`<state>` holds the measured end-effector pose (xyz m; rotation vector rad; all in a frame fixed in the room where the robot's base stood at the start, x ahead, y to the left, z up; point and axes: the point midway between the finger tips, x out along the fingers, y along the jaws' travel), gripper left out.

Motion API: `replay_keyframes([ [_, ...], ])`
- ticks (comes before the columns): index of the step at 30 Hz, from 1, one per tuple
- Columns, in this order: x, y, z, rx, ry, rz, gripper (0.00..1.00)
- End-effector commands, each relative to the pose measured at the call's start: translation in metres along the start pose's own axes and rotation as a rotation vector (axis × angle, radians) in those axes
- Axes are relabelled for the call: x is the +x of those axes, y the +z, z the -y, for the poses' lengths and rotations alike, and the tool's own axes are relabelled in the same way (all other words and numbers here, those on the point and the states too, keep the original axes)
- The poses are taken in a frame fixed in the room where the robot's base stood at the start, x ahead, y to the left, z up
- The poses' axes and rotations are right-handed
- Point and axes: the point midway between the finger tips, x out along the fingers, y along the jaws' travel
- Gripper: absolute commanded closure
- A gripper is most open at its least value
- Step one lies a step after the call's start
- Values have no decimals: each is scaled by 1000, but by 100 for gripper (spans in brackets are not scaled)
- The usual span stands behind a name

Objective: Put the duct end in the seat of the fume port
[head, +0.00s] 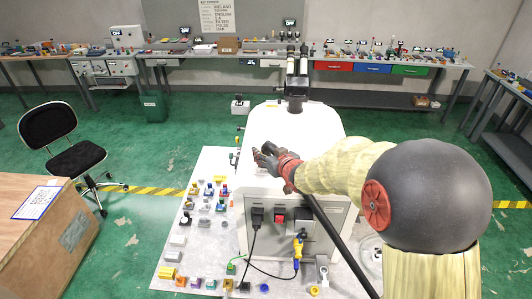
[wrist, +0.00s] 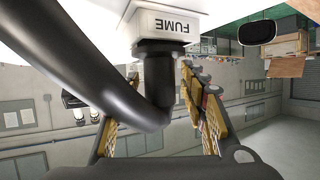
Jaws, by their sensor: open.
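The black duct (wrist: 85,65) curves in from the upper left of the wrist view and bends up to its end. The black duct end (wrist: 158,80) meets the grey underside of the white fume port (wrist: 168,24), labelled FUME, which appears upside down. I cannot tell how deep it sits in the seat. My gripper (wrist: 160,105) is open, its two yellow-padded fingers on either side of the duct end, with a visible gap on the right. In the head view my gripper (head: 270,158) is by the white machine (head: 290,130), and the duct (head: 340,240) runs down to the lower right.
A white board (head: 190,243) with several small coloured parts lies left of the machine. Cables hang on the machine's front near a yellow-blue plug (head: 298,250). A wooden desk (head: 45,235) and black chair (head: 72,155) stand at left.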

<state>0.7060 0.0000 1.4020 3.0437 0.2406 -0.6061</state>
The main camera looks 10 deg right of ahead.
Motion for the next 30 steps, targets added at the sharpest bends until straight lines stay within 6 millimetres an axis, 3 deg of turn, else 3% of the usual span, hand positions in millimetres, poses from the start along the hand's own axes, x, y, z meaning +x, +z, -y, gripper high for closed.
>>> replay_keyframes([
  [5,-13,-3,0,-1,1,-2,57],
  [18,-97,-3,0,0,1,-3,57],
  [26,-121,-4,-1,-1,7,2,57],
  [30,-142,-10,-11,-11,78,38,57],
])
